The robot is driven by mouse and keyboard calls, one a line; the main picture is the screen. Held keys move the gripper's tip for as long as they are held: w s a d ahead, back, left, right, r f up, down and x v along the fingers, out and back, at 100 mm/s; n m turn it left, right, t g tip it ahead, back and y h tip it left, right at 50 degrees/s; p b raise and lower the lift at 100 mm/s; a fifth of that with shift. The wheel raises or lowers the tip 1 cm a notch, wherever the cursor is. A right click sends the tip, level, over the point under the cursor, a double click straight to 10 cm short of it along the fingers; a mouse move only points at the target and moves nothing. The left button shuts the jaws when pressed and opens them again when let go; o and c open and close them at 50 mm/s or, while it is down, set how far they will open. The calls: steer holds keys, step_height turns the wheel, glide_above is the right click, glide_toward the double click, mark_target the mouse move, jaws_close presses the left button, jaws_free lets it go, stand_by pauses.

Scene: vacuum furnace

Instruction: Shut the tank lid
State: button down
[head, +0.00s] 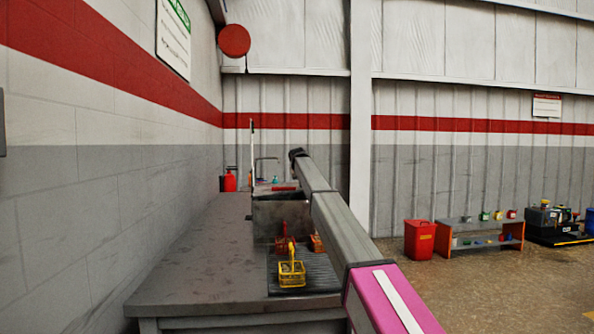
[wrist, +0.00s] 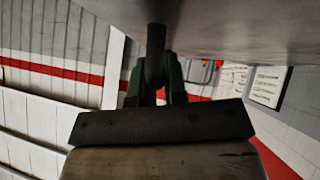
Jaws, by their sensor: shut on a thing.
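The tank (head: 282,213) is a grey open-topped metal box on the bench. Its lid (head: 252,160) looks like a thin, nearly upright plate at the tank's left side, seen almost edge-on. In the wrist view the lid's grey face (wrist: 235,28) fills the upper right. A dark round handle (wrist: 156,42) stands out from it. My gripper (wrist: 155,75) has its two green and dark fingers shut on this handle. In the head view my arm reaches over the tank's right side, and the fingers cannot be made out there.
The grey bench (head: 200,270) runs along the left wall. A yellow basket (head: 291,273) stands on a dark ribbed mat in front of the tank, with red and orange baskets behind. A red canister (head: 230,181) is at the back. A red bin (head: 420,239) stands on the floor.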

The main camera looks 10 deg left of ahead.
steer(key=shift+d+f, duration=0.2)
steer(key=shift+f, duration=0.65)
steer(key=shift+d+f, duration=0.15)
steer(key=shift+f, duration=0.65)
steer(key=shift+f, duration=0.15)
steer(key=c, duration=1.2)
jaws_free()
steer(key=shift+o, duration=0.2)
steer(key=shift+s, duration=0.1)
steer(key=v, duration=1.1)
steer(key=shift+w+d, duration=0.15)
steer(key=shift+w, duration=0.1)
